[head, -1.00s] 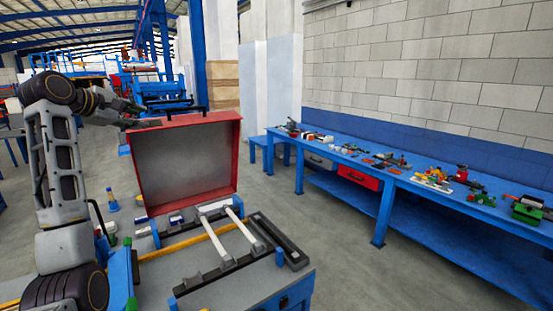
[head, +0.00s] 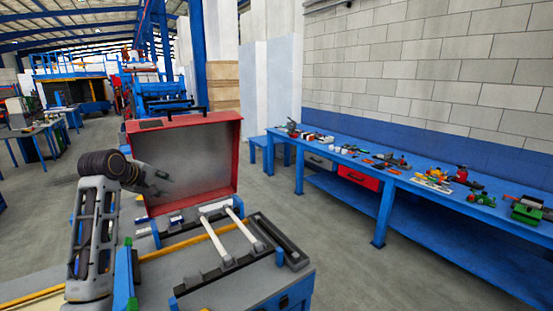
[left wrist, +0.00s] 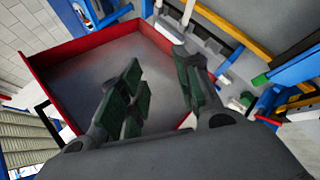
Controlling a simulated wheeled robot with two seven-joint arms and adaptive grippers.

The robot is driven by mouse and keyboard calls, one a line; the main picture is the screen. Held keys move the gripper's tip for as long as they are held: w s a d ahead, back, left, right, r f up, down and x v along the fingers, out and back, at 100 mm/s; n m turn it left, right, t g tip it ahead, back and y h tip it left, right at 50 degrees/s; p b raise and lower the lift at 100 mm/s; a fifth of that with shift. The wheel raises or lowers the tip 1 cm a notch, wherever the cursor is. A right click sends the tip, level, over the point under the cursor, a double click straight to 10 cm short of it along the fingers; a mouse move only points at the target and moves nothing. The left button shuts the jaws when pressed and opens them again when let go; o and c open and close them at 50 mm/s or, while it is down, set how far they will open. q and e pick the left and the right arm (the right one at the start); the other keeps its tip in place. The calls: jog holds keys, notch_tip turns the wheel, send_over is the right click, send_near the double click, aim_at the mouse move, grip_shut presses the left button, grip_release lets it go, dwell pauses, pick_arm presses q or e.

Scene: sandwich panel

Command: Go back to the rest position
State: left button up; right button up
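My left gripper (head: 162,180) is in front of the open red lid of a case (head: 188,160), over its lower left part in the head view. In the left wrist view its two green-padded fingers (left wrist: 160,88) are spread apart with nothing between them. The lid (left wrist: 75,48) fills much of that view behind the fingers; I cannot tell whether they touch it. My left arm rises bent at the left of the head view. My right gripper is not in view.
A long blue table (head: 350,163) with several small parts stands along the wall at right. Grey floor (head: 340,265) between them is clear.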

pick_arm(q)
jog(key=s+d+f+m+g, duration=0.1)
jog(key=s+d+f+m, duration=0.2)
jog(key=s+f, duration=0.35)
jog(key=s+d+f+m+g+y, duration=0.1)
jog(key=s+d+f+m, duration=0.15)
jog(key=f, duration=0.75)
jog(key=s+d+f+m+g, duration=0.1)
jog(key=s+d+f+m, duration=0.1)
jog(key=s+f, duration=0.5)
jog(key=s+d+f+m+g, duration=0.1)
jog(key=s+d+f+m, duration=0.2)
jog(key=s, duration=0.5)
jog(key=s+d+f+m+g, duration=0.1)
jog(key=s+d+f+m, duration=0.15)
jog(key=s+f, duration=0.4)
jog(key=s+d+f+m+g, duration=0.2)
jog(key=s+f+m, duration=0.1)
jog(key=s, duration=0.6)
jog(key=s+f+g, duration=0.1)
jog(key=s+f, duration=0.2)
jog(key=f, duration=3.1)
jog(key=s+a+f, duration=0.2)
jog(key=s+f, duration=0.7)
jog(key=s, duration=0.2)
jog(key=s+a+f+g, duration=0.1)
jog(key=s+a+f, duration=0.1)
jog(key=s+f, duration=0.8)
jog(key=shift+s+a+y, duration=0.3)
jog(key=shift+s, duration=0.3)
